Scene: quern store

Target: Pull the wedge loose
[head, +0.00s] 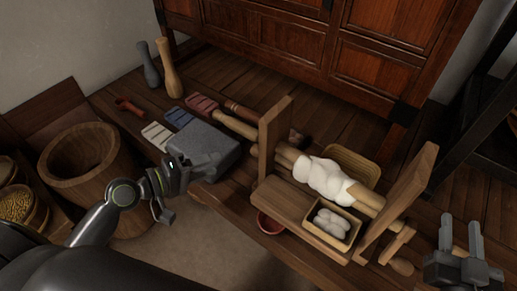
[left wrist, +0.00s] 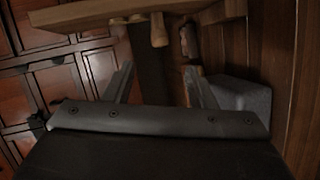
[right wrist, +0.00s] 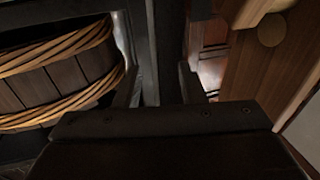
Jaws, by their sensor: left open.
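A wooden roller frame (head: 283,202) with two uprights stands on the low table, white fibre (head: 322,176) draped over its rollers. Short wooden pegs (head: 398,243) stick out by its right upright. I cannot tell which piece is the wedge. My left gripper (head: 178,190) is open and empty beside the grey stone block (head: 213,146), left of the frame. In the left wrist view a board with a short peg (left wrist: 158,30) lies beyond the open fingers. My right gripper (head: 460,234) is open and empty at the lower right, right of the frame.
A small box of white rolls (head: 313,224) and a red bowl (head: 270,223) sit at the frame's front. Carding paddles (head: 157,136) and two tall bottle-shaped pieces (head: 167,68) lie or stand at left. A wooden tub (head: 76,166) stands on the floor.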

